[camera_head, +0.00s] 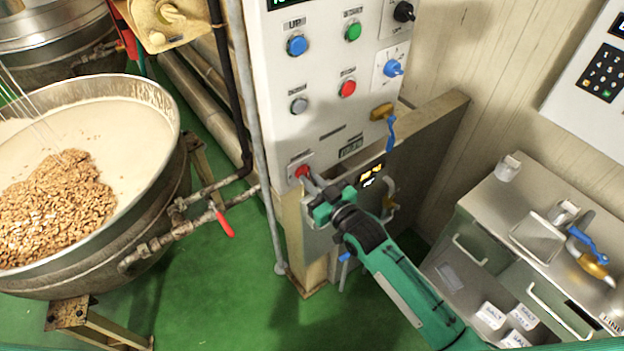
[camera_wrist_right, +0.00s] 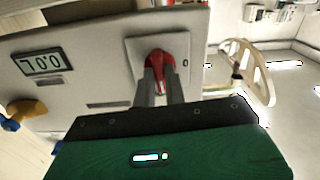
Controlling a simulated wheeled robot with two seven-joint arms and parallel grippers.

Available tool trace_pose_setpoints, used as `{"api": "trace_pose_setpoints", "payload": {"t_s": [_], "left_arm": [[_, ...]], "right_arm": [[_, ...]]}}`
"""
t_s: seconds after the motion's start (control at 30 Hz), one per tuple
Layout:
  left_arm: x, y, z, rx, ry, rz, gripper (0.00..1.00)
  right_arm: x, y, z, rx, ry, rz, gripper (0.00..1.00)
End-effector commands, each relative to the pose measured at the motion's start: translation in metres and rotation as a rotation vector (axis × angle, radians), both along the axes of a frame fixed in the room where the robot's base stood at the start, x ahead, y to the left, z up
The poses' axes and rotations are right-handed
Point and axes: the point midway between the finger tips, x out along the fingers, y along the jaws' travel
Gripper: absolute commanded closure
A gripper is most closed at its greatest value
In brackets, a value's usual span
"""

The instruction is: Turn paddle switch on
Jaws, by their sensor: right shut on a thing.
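The paddle switch is a red part on a small white square plate, low on the left of the white control panel; I take this red part (camera_head: 301,171) as the paddle. In the right wrist view the red paddle (camera_wrist_right: 158,59) stands out from its plate, with grey fingers on both sides. My right gripper (camera_head: 310,180) reaches up from the lower right and is shut on it. The fingers hide part of the paddle, and its exact setting is hard to tell. My left gripper is not in view.
The control panel (camera_head: 325,110) carries several buttons and knobs above the switch. A blue-handled valve (camera_head: 390,132) is at its right edge. A large kettle (camera_head: 160,170) with nuts stands at left, with a red-handled pipe valve (camera_head: 225,224). A metal cabinet (camera_head: 490,215) stands at right.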

Motion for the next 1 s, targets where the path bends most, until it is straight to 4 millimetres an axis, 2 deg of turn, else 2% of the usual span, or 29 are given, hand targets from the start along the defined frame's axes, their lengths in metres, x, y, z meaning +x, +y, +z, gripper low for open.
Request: {"api": "trace_pose_setpoints", "payload": {"t_s": [0.73,0.77,0.83,0.87,1.0], "left_arm": [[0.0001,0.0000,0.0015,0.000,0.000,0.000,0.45],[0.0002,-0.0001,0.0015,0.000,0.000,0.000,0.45],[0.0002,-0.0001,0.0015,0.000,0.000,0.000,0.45],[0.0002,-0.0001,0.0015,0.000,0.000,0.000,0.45],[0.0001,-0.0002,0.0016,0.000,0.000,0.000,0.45]], "right_arm": [[-0.0007,0.0000,-0.0028,0.068,0.057,0.001,1.00],[-0.0007,0.0000,-0.0028,0.068,0.057,0.001,0.84],[-0.0007,0.0000,-0.0026,0.067,0.055,0.001,0.71],[-0.0007,0.0000,-0.0024,0.067,0.055,0.001,0.66],[-0.0004,-0.0001,-0.0015,0.068,0.053,0.000,0.66]]}}
